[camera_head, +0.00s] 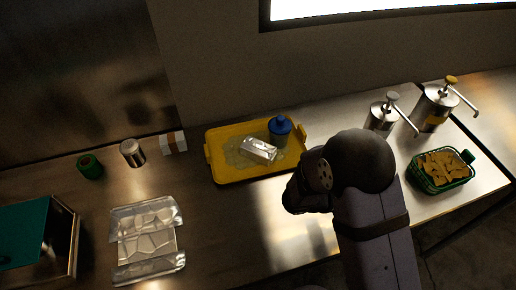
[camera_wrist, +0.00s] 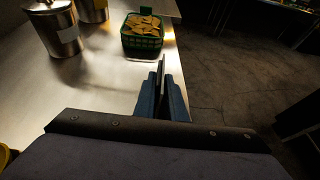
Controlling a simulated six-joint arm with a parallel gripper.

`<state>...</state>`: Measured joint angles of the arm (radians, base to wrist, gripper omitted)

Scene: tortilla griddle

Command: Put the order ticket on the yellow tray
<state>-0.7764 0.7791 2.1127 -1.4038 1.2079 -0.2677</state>
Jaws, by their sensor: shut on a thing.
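The yellow tray (camera_head: 222,172) lies on the steel counter in the middle of the head view. It holds a blue-lidded container (camera_head: 280,130) and a shiny wrapped packet (camera_head: 259,149). A yellow edge (camera_wrist: 5,155) at the lower left of the wrist view may be the tray. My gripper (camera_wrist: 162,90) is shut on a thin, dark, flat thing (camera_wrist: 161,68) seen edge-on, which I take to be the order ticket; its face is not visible. In the head view my arm and wrist, right of the tray, hide the fingers and the ticket.
A green basket of chips (camera_head: 443,170) stands at the right, near two pump dispensers (camera_head: 383,117). At the left are a green-rimmed cup (camera_head: 90,167), a metal tin (camera_head: 132,152), a small white box (camera_head: 173,142) and a clear, crumpled-looking tray (camera_head: 147,240). The counter ends at the right.

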